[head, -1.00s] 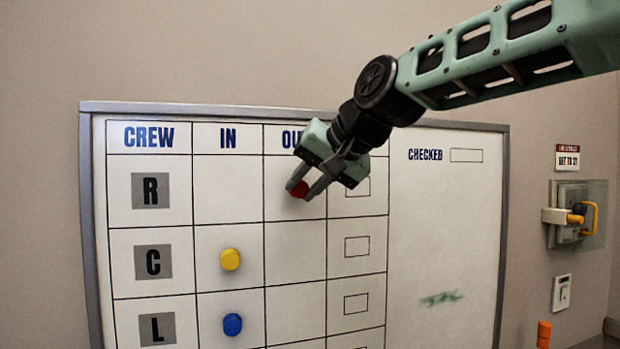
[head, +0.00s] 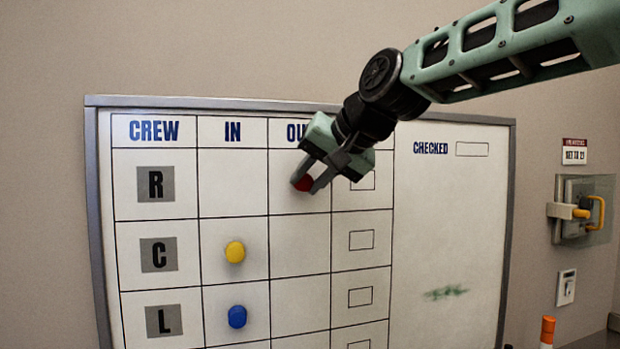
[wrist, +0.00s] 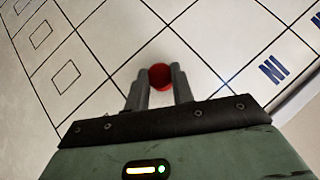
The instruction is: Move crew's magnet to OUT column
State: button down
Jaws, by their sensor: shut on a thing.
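A red magnet (head: 303,184) is between the fingers of my gripper (head: 309,186), in the OUT column of row R on the whiteboard (head: 452,235). In the wrist view the red magnet (wrist: 160,76) sits between the two fingertips of my gripper (wrist: 160,84), which is shut on it. It is at or very near the board surface; I cannot tell if it touches. A yellow magnet (head: 235,252) is in the IN column of row C. A blue magnet (head: 237,317) is in the IN column of row L. The IN cell of row R is empty.
The OUT cells of rows C and L are clear. A column of small printed boxes (head: 361,240) lies right of OUT. A green smudge (head: 445,293) marks the CHECKED panel. A wall device with a yellow handle (head: 583,210) and an orange-topped object (head: 547,330) are at the right.

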jog(key=shift+w+a, duration=0.1)
jog(key=shift+w, duration=0.2)
dwell(0.4)
jog(key=c, duration=1.1)
grip_release()
jog(key=b+v, duration=0.3)
jog(key=v, duration=1.5)
jog(key=s+a+f+n+g+h, duration=0.2)
jog(key=s+f, duration=0.2)
jog(key=f, duration=1)
jog(key=s+a+f+n+g+h, duration=0.1)
jog(key=s+f+g, duration=0.25)
jog(key=f, duration=1.05)
jog(key=s+d+f+n+g+h, duration=0.1)
jog(key=s+d+f+n, duration=0.1)
jog(key=s+d+f, duration=0.2)
jog(key=s+d+f+n+g+h, duration=0.1)
jog(key=s+d+f, duration=0.3)
jog(key=s+f, duration=0.7)
notch_tip(320, 180, down, 3)
jog(key=shift+f+n+h, duration=0.1)
jog(key=shift+n+h, duration=0.5)
jog(key=shift+h, duration=0.2)
